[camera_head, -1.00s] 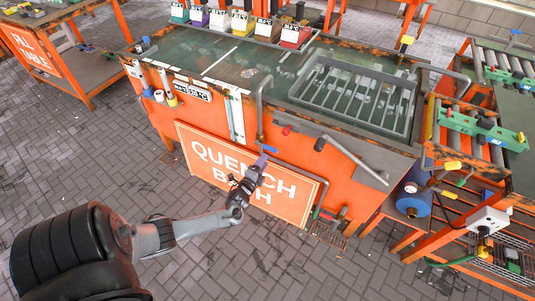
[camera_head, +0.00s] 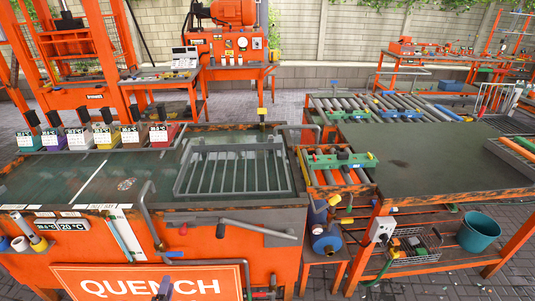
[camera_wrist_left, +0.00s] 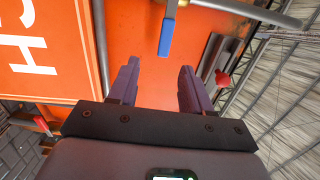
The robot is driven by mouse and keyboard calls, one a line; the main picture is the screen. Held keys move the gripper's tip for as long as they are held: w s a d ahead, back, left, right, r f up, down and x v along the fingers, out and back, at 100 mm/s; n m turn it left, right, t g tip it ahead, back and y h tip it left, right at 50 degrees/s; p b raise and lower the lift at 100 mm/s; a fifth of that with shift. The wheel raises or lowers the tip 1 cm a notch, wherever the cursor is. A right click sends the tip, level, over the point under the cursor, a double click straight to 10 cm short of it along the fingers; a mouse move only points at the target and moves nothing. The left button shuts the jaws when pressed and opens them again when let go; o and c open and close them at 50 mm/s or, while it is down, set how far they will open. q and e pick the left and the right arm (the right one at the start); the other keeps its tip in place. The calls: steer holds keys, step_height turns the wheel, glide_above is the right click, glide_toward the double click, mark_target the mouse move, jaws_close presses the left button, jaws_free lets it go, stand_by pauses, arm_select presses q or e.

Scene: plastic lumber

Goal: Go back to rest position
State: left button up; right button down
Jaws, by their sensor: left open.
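My left gripper (camera_head: 163,289) shows only as a small dark tip at the bottom edge of the head view, in front of the QUENCH sign (camera_head: 150,281). In the left wrist view its two purple fingers (camera_wrist_left: 157,85) stand apart with nothing between them. A blue-tipped handle (camera_wrist_left: 166,37) hangs ahead of the fingers and looks apart from them. The orange sign (camera_wrist_left: 38,50) is at the left of that view. The rest of my left arm and my right gripper are out of sight.
The quench tank (camera_head: 90,185) with its metal grate (camera_head: 232,170) stands directly ahead. Pipe handles (camera_head: 257,229) stick out from its front. A roller table (camera_head: 435,165) stands to the right, with a blue cylinder (camera_head: 326,243) below it and a teal bucket (camera_head: 478,232) on its lower shelf.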

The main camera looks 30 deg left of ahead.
arm_select(q)
steer(key=s+d+f, duration=0.2)
steer(key=s+d, duration=0.1)
steer(key=s, duration=0.1)
steer(key=s+d+r+n+g+h+p, duration=0.1)
steer(key=d+r+n+g+h+p, duration=0.2)
steer(key=d, duration=0.8)
steer(key=d+r+n+g+h, duration=0.2)
steer(key=d+r+n+h, duration=0.3)
steer(key=d, duration=0.6)
steer(key=s+d+r+n+g+h+p, duration=0.1)
steer(key=s+d+r+g, duration=0.3)
steer(key=s+r, duration=0.2)
steer(key=s+d+r+n+g, duration=0.1)
steer(key=s+d+r+g, duration=0.25)
steer(key=s+r, duration=0.2)
step_height(320, 180, up, 38)
steer(key=p, duration=3.7)
steer(key=shift+w+t, duration=0.35)
steer(key=shift+d, duration=0.1)
